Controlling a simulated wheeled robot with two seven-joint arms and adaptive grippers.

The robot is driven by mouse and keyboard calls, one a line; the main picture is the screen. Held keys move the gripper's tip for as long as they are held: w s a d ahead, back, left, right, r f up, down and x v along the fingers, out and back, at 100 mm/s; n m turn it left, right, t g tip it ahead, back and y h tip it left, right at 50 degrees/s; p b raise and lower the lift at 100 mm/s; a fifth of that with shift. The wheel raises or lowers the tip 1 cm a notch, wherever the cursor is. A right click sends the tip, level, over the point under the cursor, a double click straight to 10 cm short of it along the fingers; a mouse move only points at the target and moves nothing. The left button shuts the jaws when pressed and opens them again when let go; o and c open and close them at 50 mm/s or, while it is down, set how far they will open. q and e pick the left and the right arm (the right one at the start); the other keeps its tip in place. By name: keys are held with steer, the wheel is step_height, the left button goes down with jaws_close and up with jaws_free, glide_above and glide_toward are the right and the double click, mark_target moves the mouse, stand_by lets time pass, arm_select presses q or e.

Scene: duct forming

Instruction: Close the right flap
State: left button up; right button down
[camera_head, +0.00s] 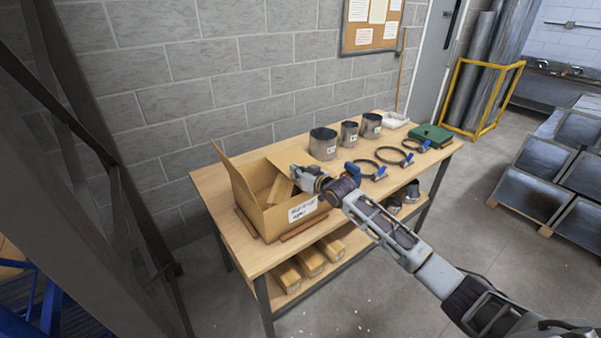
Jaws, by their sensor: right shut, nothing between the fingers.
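An open cardboard box (252,208) with a white label (302,209) stands at the left end of the wooden workbench. A flap (229,170) at its left side stands up and leans outward. The right flap (289,153) is raised at the box's right side, behind my gripper. My right gripper (296,178) is shut and empty at the box's right side, over its edge. It hides part of the rim and of the right flap, and I cannot tell whether it touches the flap. My left gripper is out of view.
Several metal duct pieces (323,144) stand along the back of the workbench (216,204). Black clamp rings with blue handles (379,172) and a green case (431,134) lie to the right. Long boxes (311,262) lie on the lower shelf. A dark metal frame rises at left.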

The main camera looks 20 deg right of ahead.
steer(key=shift+r, duration=0.15)
steer(key=shift+r+p, duration=1.85)
steer(key=shift+r, duration=0.15)
steer(key=shift+s+d+f, duration=0.1)
steer(key=shift+s+d, duration=0.1)
steer(key=shift+s, duration=0.2)
steer(key=shift+s+d+b, duration=0.2)
steer(key=shift+s+b, duration=0.2)
steer(key=shift+s, duration=0.25)
steer(key=b+v, duration=0.1)
steer(key=v, duration=0.6)
steer(key=shift+s+r, duration=0.3)
steer(key=shift+s, duration=0.05)
steer(key=shift+f, duration=0.1)
